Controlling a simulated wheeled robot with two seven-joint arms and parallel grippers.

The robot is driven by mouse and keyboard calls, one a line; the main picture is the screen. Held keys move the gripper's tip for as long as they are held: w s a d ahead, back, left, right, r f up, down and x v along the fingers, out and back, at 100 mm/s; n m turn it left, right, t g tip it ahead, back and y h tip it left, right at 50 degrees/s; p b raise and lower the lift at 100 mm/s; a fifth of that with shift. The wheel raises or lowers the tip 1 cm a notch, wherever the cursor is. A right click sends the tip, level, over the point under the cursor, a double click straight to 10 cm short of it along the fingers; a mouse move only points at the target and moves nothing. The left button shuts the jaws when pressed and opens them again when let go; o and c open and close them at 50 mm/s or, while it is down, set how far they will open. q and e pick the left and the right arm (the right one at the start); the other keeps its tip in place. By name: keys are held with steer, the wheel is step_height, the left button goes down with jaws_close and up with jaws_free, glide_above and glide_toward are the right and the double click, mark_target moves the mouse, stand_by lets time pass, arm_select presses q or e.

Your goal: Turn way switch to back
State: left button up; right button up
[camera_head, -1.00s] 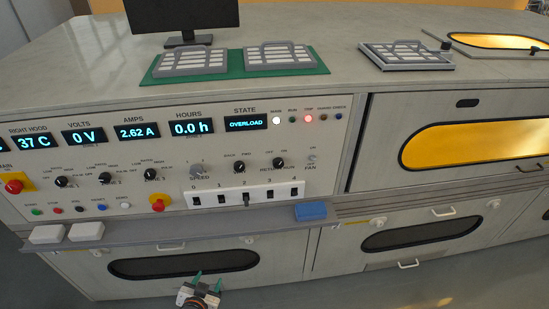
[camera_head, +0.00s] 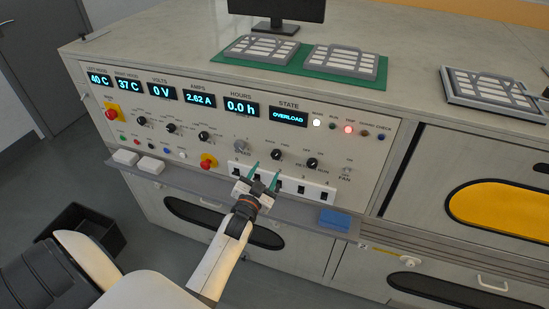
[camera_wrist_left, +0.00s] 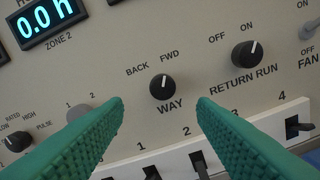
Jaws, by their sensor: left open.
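The way switch is a black round knob (camera_wrist_left: 162,87) with a white pointer line, on the sloping control panel; it also shows in the head view (camera_head: 277,155). Its labels are BACK at left and FWD at right, and the pointer looks turned toward FWD. My left gripper (camera_head: 264,177), with green ribbed fingers, is open and empty in front of the panel. In the left wrist view its fingertips (camera_wrist_left: 160,103) stand on either side of the knob, apart from it. My right gripper is not in view.
The return run knob (camera_wrist_left: 246,54) is right of the way switch, and the speed knob (camera_head: 241,145) is left. Below is a white strip (camera_head: 314,190) of numbered rocker switches. A red emergency button (camera_head: 208,161), a ledge (camera_head: 200,182) and a blue block (camera_head: 335,220) are nearby.

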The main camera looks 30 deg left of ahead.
mark_target(276, 157)
arm_select(q)
steer(key=x, duration=0.7)
steer(key=shift+w+d, duration=0.2)
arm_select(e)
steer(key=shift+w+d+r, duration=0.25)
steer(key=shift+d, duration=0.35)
arm_select(q)
steer(key=c, duration=1)
steer(key=shift+n, duration=0.3)
steer(key=n+p, duration=0.1)
steer(key=n, duration=0.4)
steer(key=shift+n, duration=0.3)
steer(key=n, duration=0.5)
steer(key=shift+d+n, duration=0.1)
steer(key=shift+n, duration=0.2)
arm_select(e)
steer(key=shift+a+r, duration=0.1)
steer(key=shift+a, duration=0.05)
arm_select(q)
steer(key=o, duration=1)
